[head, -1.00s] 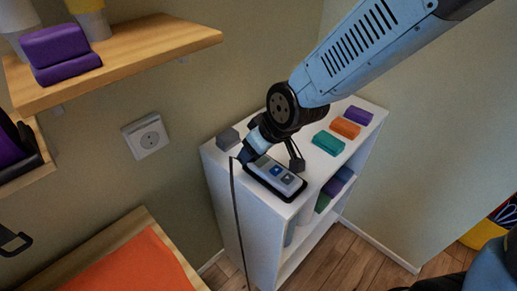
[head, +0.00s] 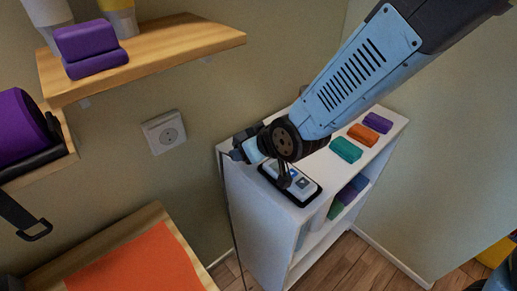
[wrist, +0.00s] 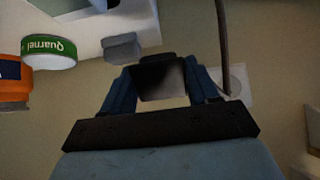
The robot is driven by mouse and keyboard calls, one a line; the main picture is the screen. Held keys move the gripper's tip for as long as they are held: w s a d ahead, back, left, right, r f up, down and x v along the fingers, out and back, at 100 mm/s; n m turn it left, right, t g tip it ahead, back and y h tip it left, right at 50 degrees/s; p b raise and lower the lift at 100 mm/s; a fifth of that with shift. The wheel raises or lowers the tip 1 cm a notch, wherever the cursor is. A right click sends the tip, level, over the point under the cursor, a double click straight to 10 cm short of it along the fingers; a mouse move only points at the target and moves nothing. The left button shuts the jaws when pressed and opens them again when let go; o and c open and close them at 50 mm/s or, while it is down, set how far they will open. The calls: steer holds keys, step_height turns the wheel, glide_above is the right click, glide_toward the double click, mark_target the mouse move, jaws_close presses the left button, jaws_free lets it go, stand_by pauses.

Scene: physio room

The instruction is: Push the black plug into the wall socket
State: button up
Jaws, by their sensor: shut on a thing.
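The wall socket (head: 164,131) is a white square plate with a round recess, on the wall left of the white shelf. It also shows in the wrist view (wrist: 237,84), to the right and partly behind a finger and the cable. My gripper (head: 238,153) is to the right of the socket, above the shelf's left end, apart from the socket. In the wrist view my gripper (wrist: 162,84) is shut on the black plug (wrist: 160,78), held between its blue fingers. The dark cable (wrist: 222,45) hangs down past the shelf in the head view. The plug's pins are not visible.
The white shelf unit (head: 262,225) carries a black-framed device (head: 303,187) and coloured blocks. A grey block (wrist: 122,47) shows in the wrist view. A wooden wall shelf (head: 190,46) juts out above the socket; an orange-topped bench (head: 140,268) is below left.

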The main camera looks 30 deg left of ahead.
steer(key=s+a+t+y, duration=0.2)
steer(key=s+a+y, duration=0.2)
steer(key=a, duration=0.3)
steer(key=t+y, duration=0.2)
steer(key=y, duration=0.2)
glide_toward(169, 136)
steer(key=shift+d, duration=0.15)
steer(key=shift+w+g, duration=0.1)
steer(key=shift+g, duration=0.2)
steer(key=shift+x, duration=2.9)
steer(key=shift+w+a+r, duration=0.1)
steer(key=shift+w+a, duration=0.05)
steer(key=shift+a, duration=0.35)
steer(key=o, duration=1.1)
steer(key=shift+c, duration=0.2)
